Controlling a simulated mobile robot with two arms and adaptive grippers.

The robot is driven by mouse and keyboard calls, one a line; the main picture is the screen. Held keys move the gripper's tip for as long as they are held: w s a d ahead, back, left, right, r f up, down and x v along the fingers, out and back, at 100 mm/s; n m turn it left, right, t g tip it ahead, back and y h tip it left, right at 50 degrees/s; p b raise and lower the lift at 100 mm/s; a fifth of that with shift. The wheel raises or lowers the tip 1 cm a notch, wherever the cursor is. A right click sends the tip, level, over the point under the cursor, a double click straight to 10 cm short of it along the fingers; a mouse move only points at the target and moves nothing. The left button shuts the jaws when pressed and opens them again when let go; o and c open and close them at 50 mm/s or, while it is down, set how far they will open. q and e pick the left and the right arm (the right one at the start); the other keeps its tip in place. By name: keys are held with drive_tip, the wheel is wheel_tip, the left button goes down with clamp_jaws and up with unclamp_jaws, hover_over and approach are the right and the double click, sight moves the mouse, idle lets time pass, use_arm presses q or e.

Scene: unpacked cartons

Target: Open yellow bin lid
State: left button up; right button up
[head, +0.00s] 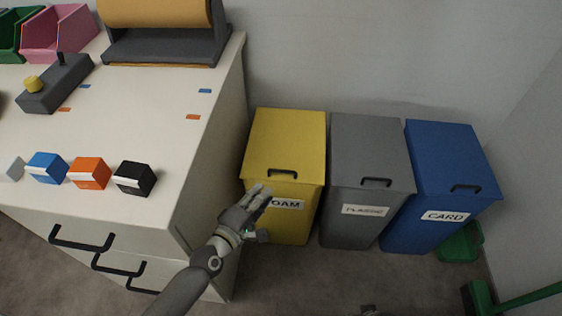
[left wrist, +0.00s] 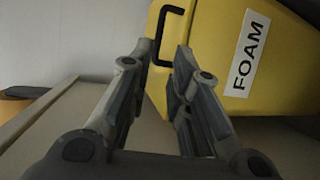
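The yellow bin (head: 291,228) stands beside the white cabinet, with a FOAM label on its front. Its yellow lid (head: 287,140) is closed and has a black handle (head: 283,171) near the front edge. My left gripper (head: 262,192) is in front of the bin, below and left of the handle, and covers part of the label. In the left wrist view my left gripper (left wrist: 163,58) is open, and the black handle (left wrist: 158,35) shows beyond and between its fingertips. I see nothing between the fingers themselves. My right gripper is not in view.
A grey PLASTIC bin (head: 350,228) and a blue CARD bin (head: 410,235) stand to the right, lids closed. The white cabinet (head: 205,150) with black drawer handles is close on the left, bearing several small boxes. A green broom (head: 482,298) lies at lower right.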

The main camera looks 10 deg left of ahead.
sight(279, 180)
use_arm(q)
drive_tip(key=b+x, duration=0.1)
drive_tip(key=x, duration=0.8)
drive_tip(key=shift+b, duration=0.35)
drive_tip(key=shift+w+d, duration=0.3)
drive_tip(key=shift+w, duration=0.35)
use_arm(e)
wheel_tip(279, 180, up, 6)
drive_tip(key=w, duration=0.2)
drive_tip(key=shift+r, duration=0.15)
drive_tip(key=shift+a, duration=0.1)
use_arm(q)
clamp_jaws()
